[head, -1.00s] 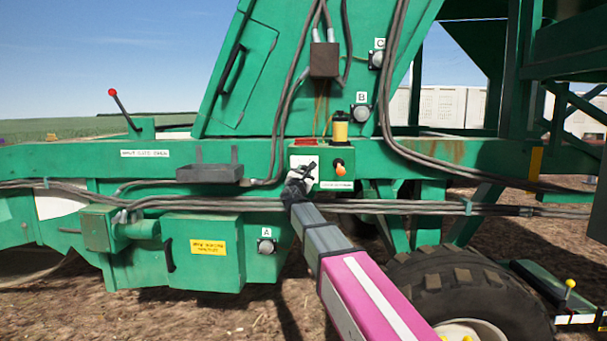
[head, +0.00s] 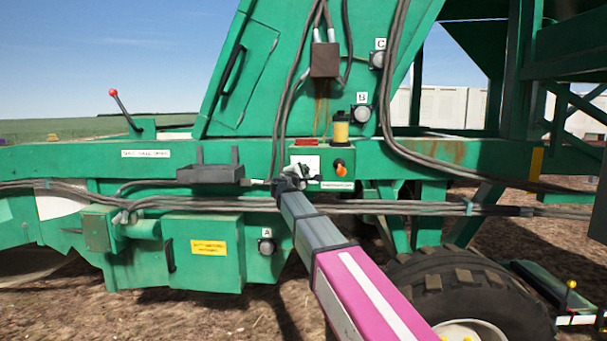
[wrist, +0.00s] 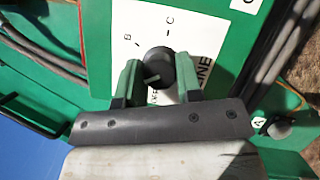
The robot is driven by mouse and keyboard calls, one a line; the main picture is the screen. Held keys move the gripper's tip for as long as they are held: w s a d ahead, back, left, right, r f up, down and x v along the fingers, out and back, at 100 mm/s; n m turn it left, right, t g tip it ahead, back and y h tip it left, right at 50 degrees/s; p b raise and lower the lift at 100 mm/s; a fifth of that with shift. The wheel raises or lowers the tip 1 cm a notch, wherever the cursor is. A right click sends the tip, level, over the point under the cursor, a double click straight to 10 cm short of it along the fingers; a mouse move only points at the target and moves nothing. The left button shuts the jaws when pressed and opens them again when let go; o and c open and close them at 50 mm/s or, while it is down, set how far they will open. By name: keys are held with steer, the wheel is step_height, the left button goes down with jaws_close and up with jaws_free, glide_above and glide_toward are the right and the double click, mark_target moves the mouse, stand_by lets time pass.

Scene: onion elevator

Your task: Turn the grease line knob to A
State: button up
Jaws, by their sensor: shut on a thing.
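The grease line knob (wrist: 158,62) is round and black and sits on a white label plate (wrist: 205,32) in the wrist view. Letters B and C show on the plate above the knob. A pale mark shows on the knob's lower left; I cannot tell for sure which letter it points to. My gripper (wrist: 158,78) has its two green fingers on either side of the knob and is shut on it. In the head view my gripper (head: 290,183) is at the green machine's beam and covers the knob; part of the white plate (head: 312,163) shows above it.
An orange-topped switch (head: 340,167) is just right of my gripper. A yellow canister (head: 340,129) stands above. Fittings labelled A (head: 266,246), B (head: 361,113) and C (head: 377,60) are on the machine. Grey hoses (head: 400,207) run along it. A large tyre (head: 450,285) is at lower right.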

steer(key=shift+m, duration=0.5)
steer(key=o, duration=0.9)
steer(key=shift+o, duration=0.2)
steer(key=shift+s, duration=0.1)
steer(key=v, duration=1)
steer(key=shift+s+a, duration=0.2)
steer(key=shift+s, duration=0.1)
steer(key=shift+r, duration=0.1)
